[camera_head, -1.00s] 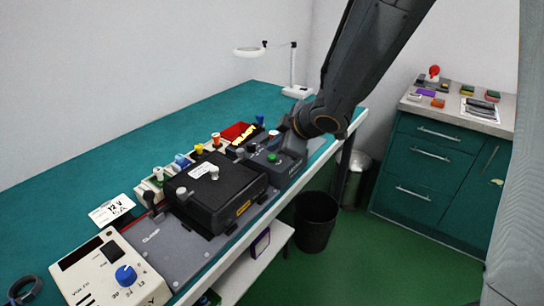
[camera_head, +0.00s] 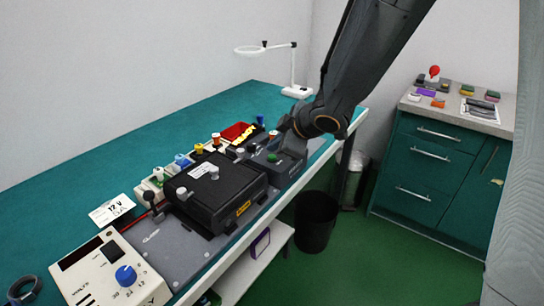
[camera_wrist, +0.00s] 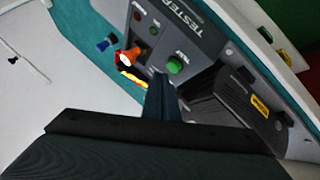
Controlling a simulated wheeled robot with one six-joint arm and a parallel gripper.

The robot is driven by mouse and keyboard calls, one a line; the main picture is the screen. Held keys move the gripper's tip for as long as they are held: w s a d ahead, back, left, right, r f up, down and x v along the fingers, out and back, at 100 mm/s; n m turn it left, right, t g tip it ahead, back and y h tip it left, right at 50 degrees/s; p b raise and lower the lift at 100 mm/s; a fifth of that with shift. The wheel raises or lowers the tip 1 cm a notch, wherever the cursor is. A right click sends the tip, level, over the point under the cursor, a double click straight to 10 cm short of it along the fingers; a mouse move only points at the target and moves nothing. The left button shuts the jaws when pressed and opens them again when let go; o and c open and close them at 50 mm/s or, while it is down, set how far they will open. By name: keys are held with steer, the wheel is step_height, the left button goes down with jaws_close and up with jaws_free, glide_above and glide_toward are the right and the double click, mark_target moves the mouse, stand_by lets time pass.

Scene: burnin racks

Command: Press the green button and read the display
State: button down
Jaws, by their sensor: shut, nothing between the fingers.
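The green button (camera_head: 272,157) is on top of the dark grey tester box (camera_head: 290,170), near the bench's front edge. In the wrist view, the round green button (camera_wrist: 175,65) stands out on the box marked TESTER (camera_wrist: 195,40). My gripper (camera_wrist: 161,80) is shut and empty, its tip close beside the button in that picture. I cannot tell whether it touches. In the head view my wrist is over the box and the fingertips are hard to make out. A meter (camera_head: 110,272) at front left has a dark display window (camera_head: 82,254) with no readable digits.
A black device (camera_head: 215,190) with a yellow label is left of the tester on a grey plate (camera_head: 165,250). Coloured plugs and a red tray (camera_head: 237,131) lie behind it. A lamp (camera_head: 295,90) stands at the back. A black bin (camera_head: 316,220) is below the bench.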

mark_target(276, 162)
steer(key=shift+f, duration=0.1)
steer(key=shift+f, duration=0.35)
steer(key=shift+f+b, duration=0.45)
steer(key=shift+b, duration=0.2)
stand_by(0.6)
steer(key=shift+r, duration=0.2)
steer(key=shift+r+p, duration=0.7)
steer(key=shift+p, duration=0.35)
step_height(276, 162, up, 5)
steer(key=p, duration=0.5)
steer(key=shift+p, duration=0.4)
steer(key=shift+d, duration=0.1)
